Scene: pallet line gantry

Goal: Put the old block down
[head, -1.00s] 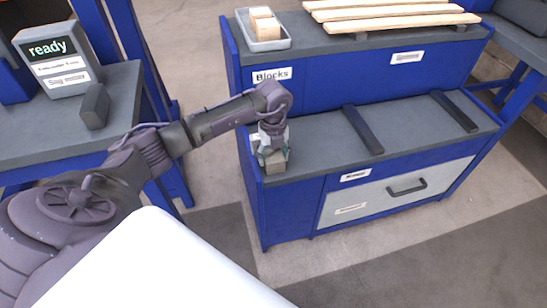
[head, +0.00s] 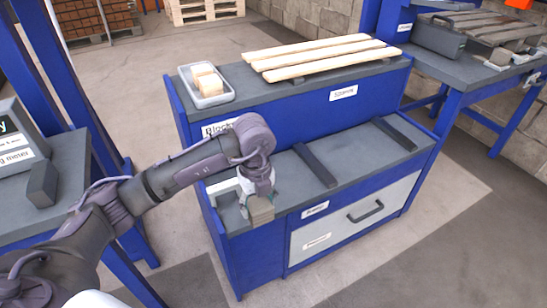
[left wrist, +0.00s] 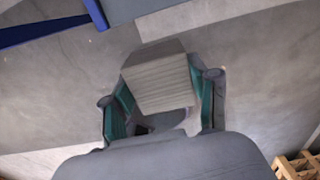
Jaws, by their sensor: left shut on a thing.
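My left gripper (head: 259,192) is shut on the old block (head: 261,213), a small greyish wooden block. In the head view the block overlaps the front edge of the lower bench top (head: 345,140), near its left end. In the left wrist view the block (left wrist: 160,82) sits between the two green-padded fingers, with floor seen around it. No contact between block and bench is visible. My right gripper is not in view.
A grey tray (head: 226,96) with pale blocks (head: 205,79) stands on the upper shelf, left of pale boards (head: 325,56). Two dark bars (head: 314,164) lie across the lower bench top. A white, frame-like item (head: 222,187) is beside the gripper. A drawer (head: 350,225) is below.

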